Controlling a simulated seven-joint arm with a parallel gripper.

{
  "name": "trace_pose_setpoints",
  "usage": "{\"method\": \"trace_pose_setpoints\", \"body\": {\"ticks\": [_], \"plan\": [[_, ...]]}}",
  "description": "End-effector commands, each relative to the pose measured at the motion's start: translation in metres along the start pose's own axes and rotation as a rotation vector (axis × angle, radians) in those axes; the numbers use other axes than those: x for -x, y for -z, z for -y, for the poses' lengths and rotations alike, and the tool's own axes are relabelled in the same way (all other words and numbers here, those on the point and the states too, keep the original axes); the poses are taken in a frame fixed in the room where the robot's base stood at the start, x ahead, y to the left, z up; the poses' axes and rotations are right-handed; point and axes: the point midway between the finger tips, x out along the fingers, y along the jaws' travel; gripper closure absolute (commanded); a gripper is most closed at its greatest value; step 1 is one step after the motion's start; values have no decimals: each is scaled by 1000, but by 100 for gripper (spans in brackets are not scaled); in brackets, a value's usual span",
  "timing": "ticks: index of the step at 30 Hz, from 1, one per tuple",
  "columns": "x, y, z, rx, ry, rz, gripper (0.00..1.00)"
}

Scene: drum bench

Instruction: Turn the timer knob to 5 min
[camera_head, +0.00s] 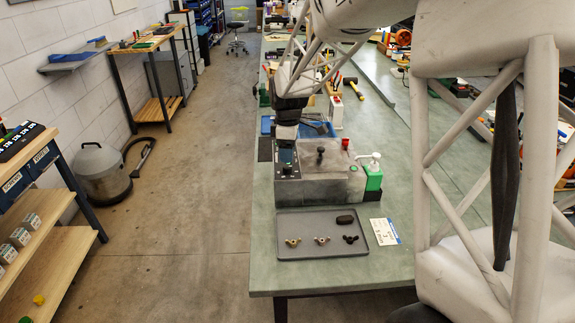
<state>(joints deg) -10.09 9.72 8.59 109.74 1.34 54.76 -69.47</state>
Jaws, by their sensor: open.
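A grey machine box (325,190) stands on the green bench. My gripper (287,165) points down over the dark panel at the left end of its top. The jaws are open, but their tips are small and dark against the panel. I cannot make out the timer knob, its pointer or its minute marks; my gripper covers much of that panel. I cannot tell whether the fingers stand around a knob or only above it. A black knob (320,154) stands upright at the middle of the box top, to the right of my gripper.
A red knob (345,143) is at the box's back right. A green bottle (374,179) with a white pump stands at its right end. In front lies a grey tray (300,248) with several small parts, beside a printed card (384,232). A blue tray is behind my gripper.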

Motion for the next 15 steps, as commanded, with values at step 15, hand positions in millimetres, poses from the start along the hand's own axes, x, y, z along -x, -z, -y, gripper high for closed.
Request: {"method": "trace_pose_setpoints", "body": {"ticks": [15], "plan": [[-50, 0, 0, 0, 0, 0, 42]]}}
